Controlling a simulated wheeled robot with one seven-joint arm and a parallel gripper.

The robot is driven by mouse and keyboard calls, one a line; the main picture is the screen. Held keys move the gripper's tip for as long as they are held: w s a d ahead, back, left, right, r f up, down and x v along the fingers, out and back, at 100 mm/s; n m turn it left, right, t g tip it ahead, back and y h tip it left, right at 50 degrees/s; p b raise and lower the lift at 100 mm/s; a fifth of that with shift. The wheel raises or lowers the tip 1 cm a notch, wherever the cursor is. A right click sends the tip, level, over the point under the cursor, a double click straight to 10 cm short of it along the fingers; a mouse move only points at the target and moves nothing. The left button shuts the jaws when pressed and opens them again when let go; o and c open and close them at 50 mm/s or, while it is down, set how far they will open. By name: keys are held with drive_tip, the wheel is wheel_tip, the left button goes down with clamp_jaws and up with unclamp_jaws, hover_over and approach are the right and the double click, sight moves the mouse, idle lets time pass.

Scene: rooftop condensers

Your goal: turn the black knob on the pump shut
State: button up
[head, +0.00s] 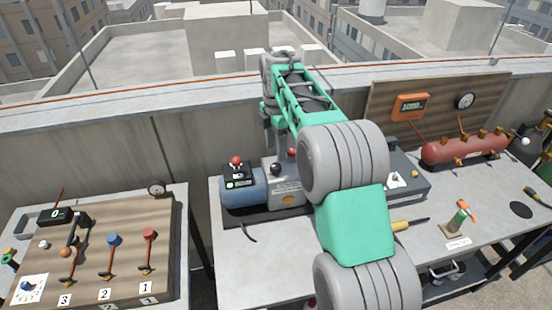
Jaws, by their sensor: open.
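The pump (243,190) sits on a dark base on the grey workbench, with a blue cylindrical body and a grey block (287,193) at its right. A small black knob (278,168) shows on top of the grey block, close to my arm. A red knob (236,160) stands on the left part of the pump, above a small display. My gripper (269,143) hangs downward above the pump, just above the black knob and apart from it as far as I can see. It is open. My arm links hide the pump's right side.
A wooden board (120,215) with numbered levers stands on the left table. A red tank (465,150) and an orange meter (411,107) are at the right. A yellow-handled screwdriver (401,226) lies on the bench. A concrete wall (110,150) runs behind.

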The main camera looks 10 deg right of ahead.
sight(276, 166)
wheel_tip(276, 166, down, 7)
drive_tip(key=shift+r+p, duration=0.1)
drive_tip(key=shift+p, duration=0.45)
clamp_jaws()
